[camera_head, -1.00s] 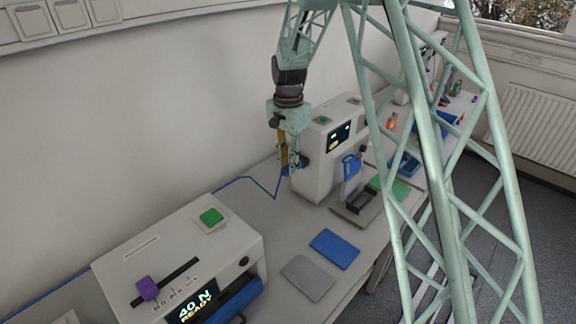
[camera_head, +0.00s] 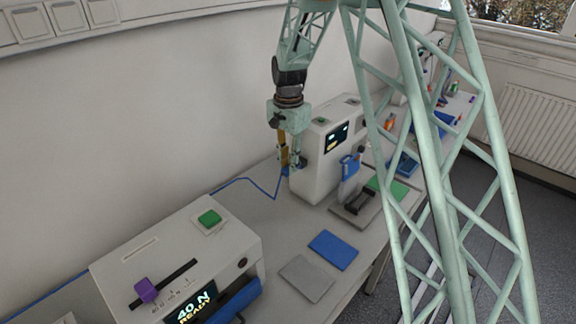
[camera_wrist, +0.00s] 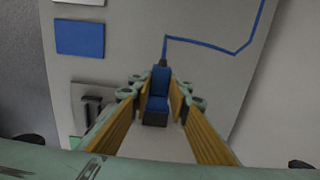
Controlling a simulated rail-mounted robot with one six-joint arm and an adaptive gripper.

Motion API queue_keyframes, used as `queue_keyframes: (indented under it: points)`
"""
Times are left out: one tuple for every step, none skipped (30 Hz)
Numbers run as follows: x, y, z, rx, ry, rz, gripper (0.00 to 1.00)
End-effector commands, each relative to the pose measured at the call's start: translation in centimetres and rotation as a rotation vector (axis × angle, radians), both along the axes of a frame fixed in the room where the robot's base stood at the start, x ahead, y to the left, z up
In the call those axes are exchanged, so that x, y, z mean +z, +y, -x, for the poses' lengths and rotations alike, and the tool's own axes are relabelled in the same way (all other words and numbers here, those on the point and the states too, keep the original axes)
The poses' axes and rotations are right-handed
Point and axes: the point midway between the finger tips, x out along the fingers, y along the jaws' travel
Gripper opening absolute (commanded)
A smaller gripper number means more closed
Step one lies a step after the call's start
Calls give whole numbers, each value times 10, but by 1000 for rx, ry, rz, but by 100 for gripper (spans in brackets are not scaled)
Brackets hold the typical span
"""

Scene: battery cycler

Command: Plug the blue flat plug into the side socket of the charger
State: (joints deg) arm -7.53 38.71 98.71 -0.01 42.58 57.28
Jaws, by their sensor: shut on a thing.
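The blue flat plug (camera_wrist: 159,85) is between the fingers of my gripper (camera_wrist: 160,104) in the wrist view. Its dark end points toward the bottom of the picture, and a blue cable leaves its other end. In the head view my gripper (camera_head: 290,158) points down, close beside the left side of the white charger (camera_head: 313,178). The plug is mostly hidden there by the fingers. I cannot make out the side socket clearly, nor tell whether the plug touches the charger.
The blue cable (camera_head: 243,180) lies along the table behind the gripper. A white device with a lit display (camera_head: 191,307) stands at the front left. A blue mat (camera_head: 333,250) and a grey mat (camera_head: 306,278) lie flat between the devices. A dark holder (camera_head: 358,203) stands before the charger.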

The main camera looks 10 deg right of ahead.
Motion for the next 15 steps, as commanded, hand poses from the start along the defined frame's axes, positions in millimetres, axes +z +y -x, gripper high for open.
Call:
queue_keyframes:
  points:
    - [0, 0, 0, 0, 0, 0, 7]
    - [0, -1, -1, 0, 0, 0, 7]
    - [0, -1, -1, 0, 0, 0, 7]
    - [0, -1, -1, 0, 0, 0, 7]
    - [0, -1, -1, 0, 0, 0, 7]
    - [0, -1, 0, 0, 0, 0, 7]
    - [0, -1, 0, 0, 0, 0, 7]
    - [0, 0, 0, 0, 0, 0, 19]
    - [0, 0, 0, 0, 0, 0, 23]
    - [0, 0, 0, 0, 0, 0, 26]
    - [0, 0, 0, 0, 0, 0, 28]
    - [0, 0, 0, 0, 0, 0, 32]
    - [0, 0, 0, 0, 0, 0, 33]
    - [0, 0, 0, 0, 0, 0, 33]
    - [0, 0, 0, 0, 0, 0, 33]
